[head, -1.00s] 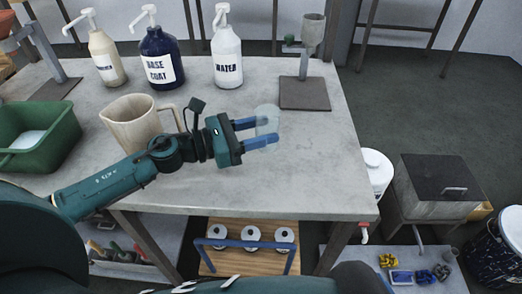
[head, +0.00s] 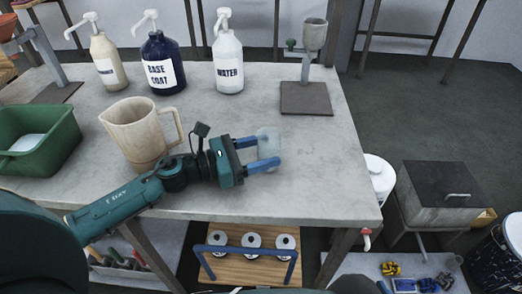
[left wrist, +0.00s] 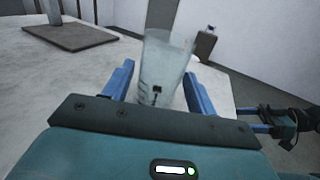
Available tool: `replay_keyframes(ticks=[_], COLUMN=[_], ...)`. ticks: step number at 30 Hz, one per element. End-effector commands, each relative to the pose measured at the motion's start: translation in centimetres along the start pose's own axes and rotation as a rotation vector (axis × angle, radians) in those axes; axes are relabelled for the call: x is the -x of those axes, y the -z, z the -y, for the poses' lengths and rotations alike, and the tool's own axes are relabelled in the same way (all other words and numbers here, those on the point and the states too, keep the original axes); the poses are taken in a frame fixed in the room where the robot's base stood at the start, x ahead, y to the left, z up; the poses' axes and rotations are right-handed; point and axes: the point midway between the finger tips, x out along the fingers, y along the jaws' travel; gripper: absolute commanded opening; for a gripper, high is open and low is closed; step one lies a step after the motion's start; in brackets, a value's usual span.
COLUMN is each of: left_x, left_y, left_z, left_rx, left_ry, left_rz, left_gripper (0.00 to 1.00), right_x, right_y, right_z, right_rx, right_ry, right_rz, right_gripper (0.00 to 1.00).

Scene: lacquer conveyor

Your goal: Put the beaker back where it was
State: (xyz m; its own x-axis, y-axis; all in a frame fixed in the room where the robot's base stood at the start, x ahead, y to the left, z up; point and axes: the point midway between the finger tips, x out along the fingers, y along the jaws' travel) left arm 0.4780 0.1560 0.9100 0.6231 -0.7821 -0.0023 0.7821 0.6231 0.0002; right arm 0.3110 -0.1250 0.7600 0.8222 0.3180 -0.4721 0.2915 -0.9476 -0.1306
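The beaker (head: 268,143) is a clear, pale glass vessel with dark markings.
A beige pitcher (head: 136,132) stands close behind my left forearm. A stand with a grey cup and square base plate (head: 305,98) is at the back right. Three pump bottles, including the water bottle (head: 228,62), line the back. A green bin (head: 62,135) is at left. The table's front right is clear.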

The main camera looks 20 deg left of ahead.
Motion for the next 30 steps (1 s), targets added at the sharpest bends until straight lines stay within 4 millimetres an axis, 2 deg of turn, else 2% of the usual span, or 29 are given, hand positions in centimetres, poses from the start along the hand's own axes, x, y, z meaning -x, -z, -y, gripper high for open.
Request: replay_keyframes(ticks=[3,13,15,21,30], left_x=[0.0,0.1,1.1,4.9,9.9], left_y=[0.0,-0.7,0.0,0.1,-0.1], left_z=[0.0,0.0,-0.1,0.0,0.1], left_rx=[0.0,0.0,0.002,0.004,0.002], left_ry=[0.0,0.0,-0.003,-0.002,-0.001], left_rz=[0.0,-0.001,-0.003,-0.005,-0.003], left_gripper=[0.65,0.65,0.65,0.65,0.65], right_x=[0.1,0.4,0.1,-0.4,-0.7], right_y=[-0.1,0.5,-0.1,-1.0,-1.1], right_z=[0.0,0.1,0.0,0.0,0.0], right_rx=[0.002,0.013,0.012,-0.007,-0.029], right_ry=[0.0,-0.002,-0.001,0.007,0.013], right_rz=[0.002,0.003,0.001,0.0,-0.012], right_gripper=[0.65,0.65,0.65,0.65,0.65])
